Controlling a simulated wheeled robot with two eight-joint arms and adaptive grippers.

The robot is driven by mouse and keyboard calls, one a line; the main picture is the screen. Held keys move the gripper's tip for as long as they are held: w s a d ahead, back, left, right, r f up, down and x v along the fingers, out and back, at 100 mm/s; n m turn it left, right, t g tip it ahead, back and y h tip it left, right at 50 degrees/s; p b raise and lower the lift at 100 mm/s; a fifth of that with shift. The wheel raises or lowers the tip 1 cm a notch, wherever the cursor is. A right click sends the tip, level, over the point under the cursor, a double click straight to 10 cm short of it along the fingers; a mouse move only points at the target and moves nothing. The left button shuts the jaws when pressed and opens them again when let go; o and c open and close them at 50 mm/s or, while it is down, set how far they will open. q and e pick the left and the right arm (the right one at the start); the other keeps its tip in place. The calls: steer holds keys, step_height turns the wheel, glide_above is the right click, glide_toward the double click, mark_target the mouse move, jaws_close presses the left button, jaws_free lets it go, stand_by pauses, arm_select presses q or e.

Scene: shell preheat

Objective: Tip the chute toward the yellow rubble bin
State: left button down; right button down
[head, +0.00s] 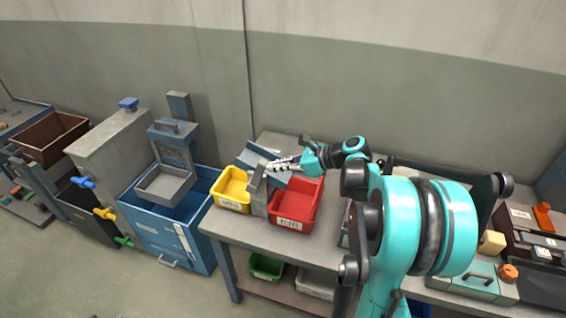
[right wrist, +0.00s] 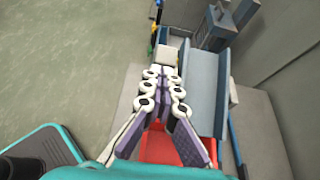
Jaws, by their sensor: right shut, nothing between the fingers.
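The blue-grey chute (head: 250,157) is a trough carried on a grey stand (head: 258,192) between the yellow rubble bin (head: 232,189) on the left and a red bin (head: 298,203) on the right. It appears to slope down to the right, over the red bin. My right gripper (head: 272,166) is shut and empty over the chute area, covering part of it. In the right wrist view the fingers (right wrist: 165,75) point at a pale block (right wrist: 167,56), with the chute (right wrist: 207,90) beside them on the right. I cannot tell whether they touch. My left gripper is out of view.
A blue box (head: 155,222) with a grey tray (head: 165,186) stands left of the table (head: 240,228). A green bin (head: 266,266) sits on the lower shelf. A wall is close behind. My right arm hides part of the table's right side.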

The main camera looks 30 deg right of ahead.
steer(key=w+a+r+g+h+p, duration=0.1)
steer(key=w+a+p, duration=0.1)
steer(key=p, duration=0.1)
steer(key=w+a+r+g+h+p, duration=0.1)
steer(key=w+a+r+g+p, duration=0.1)
steer(key=p, duration=0.1)
steer(key=shift+g+h, duration=0.3)
steer(key=shift+h, duration=0.1)
steer(key=w+a+f+g+h+p, duration=0.1)
steer(key=w+a+g+h+p, duration=0.1)
steer(key=w, duration=0.4)
steer(key=shift+a+g+h+p, duration=0.35)
steer(key=shift+a+g+h, duration=0.35)
steer(key=shift+a, duration=0.6)
steer(key=s+d+p+v, duration=0.1)
steer(key=p+v, duration=0.1)
steer(key=v, duration=1.1)
steer(key=shift+d+f+p, duration=0.2)
steer(key=shift+f+p, duration=0.05)
steer(key=shift+p, duration=0.15)
